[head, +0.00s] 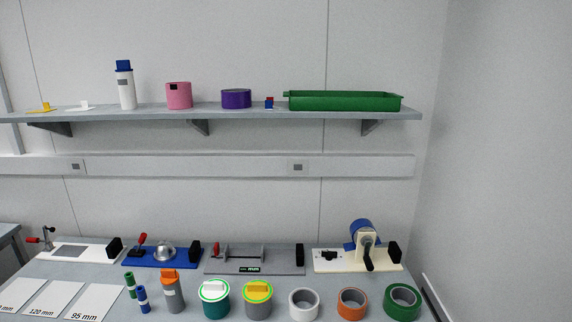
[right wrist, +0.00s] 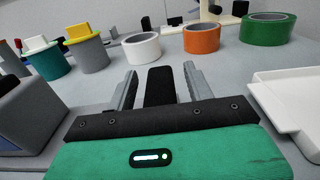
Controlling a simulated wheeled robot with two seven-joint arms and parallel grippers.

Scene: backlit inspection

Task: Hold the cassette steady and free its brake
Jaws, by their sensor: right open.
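The likely cassette is a cream fixture (head: 325,266) at the right end of the bench, with a blue reel (head: 362,229), an upright cream plate with a black handle (head: 369,261) and a small black part (head: 328,255) on its base. No part is plainly marked as the brake. My right gripper (right wrist: 160,80) is open, its two grey fingers apart, with a dark block showing between them. It is away from the fixture, whose base shows partly at the top of the right wrist view. My left gripper is in neither view.
White (head: 304,303), orange (head: 352,303) and green (head: 402,301) rolls and lidded pots (head: 215,303) line the front. Blue (head: 163,257) and grey (head: 254,268) fixtures stand behind. A shelf (head: 225,113) crosses above. A white tray (right wrist: 285,100) lies right of my right gripper.

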